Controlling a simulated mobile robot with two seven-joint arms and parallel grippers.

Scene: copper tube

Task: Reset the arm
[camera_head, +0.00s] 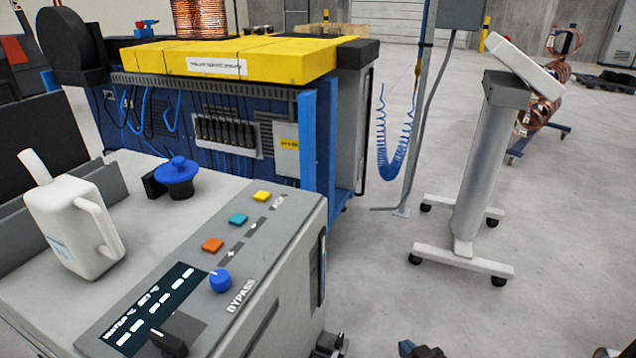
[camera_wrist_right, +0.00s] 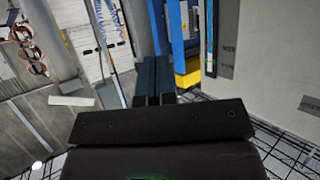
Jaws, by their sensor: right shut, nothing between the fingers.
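My right gripper (camera_head: 424,350) shows only in part at the bottom edge of the head view, over the floor right of the grey control cabinet. In the right wrist view my right gripper (camera_wrist_right: 153,72) has its two dark fingers side by side and shut, with nothing between them. It touches nothing that I can see. My left gripper is not in view.
The grey control cabinet (camera_head: 255,210) with buttons, a blue knob (camera_head: 220,281) and a white jug-like object (camera_head: 75,215) stands at left. A blue machine with a yellow top (camera_head: 250,62) is behind it. A wheeled stand (camera_head: 480,165) is at right. Open floor lies between.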

